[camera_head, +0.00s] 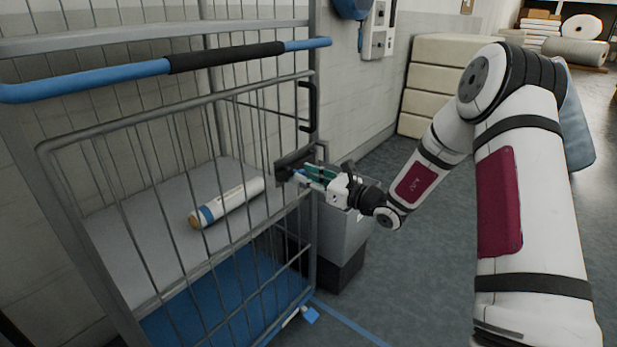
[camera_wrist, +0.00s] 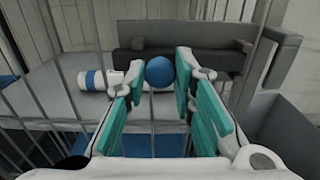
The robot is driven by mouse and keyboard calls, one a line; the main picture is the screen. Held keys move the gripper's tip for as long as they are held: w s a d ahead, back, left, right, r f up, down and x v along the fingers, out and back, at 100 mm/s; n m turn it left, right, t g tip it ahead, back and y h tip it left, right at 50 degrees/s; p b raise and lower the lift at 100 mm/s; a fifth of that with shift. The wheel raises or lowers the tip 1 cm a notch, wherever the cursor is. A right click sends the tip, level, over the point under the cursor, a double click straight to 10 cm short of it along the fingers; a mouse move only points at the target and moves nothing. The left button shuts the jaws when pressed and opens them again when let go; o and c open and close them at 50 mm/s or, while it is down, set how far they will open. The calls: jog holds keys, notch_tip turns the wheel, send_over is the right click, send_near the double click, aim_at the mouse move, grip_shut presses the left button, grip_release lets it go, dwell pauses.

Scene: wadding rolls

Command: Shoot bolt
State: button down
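The bolt is a dark grey housing (camera_wrist: 180,62) on the door edge of the wire cage trolley. It also shows in the head view (camera_head: 292,161). Its blue ball knob (camera_wrist: 160,72) faces the wrist camera. My gripper (camera_wrist: 160,76), with teal pads, has its fingertips on either side of the knob, very close to it. Whether the pads touch the knob or the knob lies just beyond the tips is not clear. In the head view, my gripper (camera_head: 303,173) is at the bolt and hides most of the knob.
A grey shelf (camera_head: 150,226) inside the trolley holds a white roll (camera_head: 232,203) with a blue band. A blue handle bar (camera_head: 120,76) runs across the trolley. A grey bin (camera_head: 340,235) stands close below my gripper. Cream stacked blocks (camera_head: 440,75) are behind.

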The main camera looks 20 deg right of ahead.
jog(key=shift+w+d, duration=0.75)
jog(key=shift+d, duration=0.25)
jog(key=shift+w+d, duration=0.7)
jog(key=shift+d, duration=0.3)
jog(key=c, duration=1.3)
grip_release()
jog(key=shift+w+d, duration=0.1)
jog(key=shift+c, duration=0.2)
jog(key=v, duration=1.2)
